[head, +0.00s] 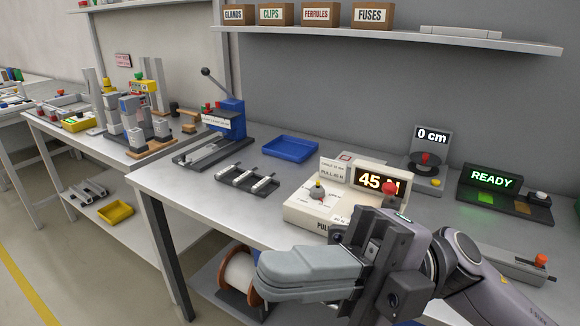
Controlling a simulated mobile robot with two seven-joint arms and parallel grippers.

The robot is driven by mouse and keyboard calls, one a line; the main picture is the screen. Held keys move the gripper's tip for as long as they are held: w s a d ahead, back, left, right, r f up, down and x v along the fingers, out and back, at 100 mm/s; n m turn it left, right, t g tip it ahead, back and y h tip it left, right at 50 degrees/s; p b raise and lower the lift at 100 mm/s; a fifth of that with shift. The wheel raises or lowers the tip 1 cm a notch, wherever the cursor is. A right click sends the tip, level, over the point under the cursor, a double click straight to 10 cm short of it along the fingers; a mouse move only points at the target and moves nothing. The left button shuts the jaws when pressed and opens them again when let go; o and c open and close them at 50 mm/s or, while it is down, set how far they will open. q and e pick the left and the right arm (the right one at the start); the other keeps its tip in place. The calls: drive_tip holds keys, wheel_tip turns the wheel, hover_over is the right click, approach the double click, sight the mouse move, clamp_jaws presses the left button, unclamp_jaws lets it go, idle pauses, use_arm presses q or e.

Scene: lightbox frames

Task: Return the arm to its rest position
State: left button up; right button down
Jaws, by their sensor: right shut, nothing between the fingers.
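My right gripper (268,279) is in the lower middle of the head view, at the end of my right arm, which comes in from the lower right. Its two grey fingers lie together, pointing left, with nothing between them. It is in front of the workbench's front edge and hides part of the wire spool below. The pull tester (300,214), with a display reading 45 N, stands on the bench just behind the gripper and is partly hidden by it. My left gripper is not in view.
A blue tray (290,149), a small rack (249,180) and a blue lever press (229,118) stand on the bench (190,185). A 0 cm display (432,136) and a READY panel (491,179) stand at right. A spool (239,272) sits below. Floor shows at left.

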drive_tip(key=w+d+f+m+t+y, duration=0.25)
drive_tip(key=w+m+t, duration=0.35)
drive_tip(key=m+t, duration=0.35)
drive_tip(key=w+d+f+m+t+y, duration=0.1)
drive_tip(key=w+f+m+t, duration=0.3)
drive_tip(key=m+t, duration=0.5)
drive_tip(key=w+d+f+m+t+h, duration=0.3)
drive_tip(key=f+m+t+h, duration=0.2)
drive_tip(key=h, duration=0.1)
drive_tip(key=w+d+f+m+t+h, duration=0.3)
drive_tip(key=f+m+t+h, duration=0.1)
drive_tip(key=f+m+h, duration=0.15)
drive_tip(key=s+d+f+m+g+h+p, duration=0.1)
drive_tip(key=s+d+f+m+h, duration=0.2)
drive_tip(key=f, duration=0.5)
drive_tip(key=s+d+f+m+g+h, duration=0.1)
drive_tip(key=d+f+m+g+h, duration=0.2)
drive_tip(key=f, duration=0.5)
drive_tip(key=s+d+f+m+g+h, duration=0.1)
drive_tip(key=s+d+f+g+h, duration=0.3)
drive_tip(key=s+f, duration=0.6)
wheel_tip(320, 180, down, 3)
drive_tip(key=shift+s+d+r+m, duration=0.15)
drive_tip(key=shift+s+r+m, duration=0.05)
drive_tip(key=shift+m, duration=0.2)
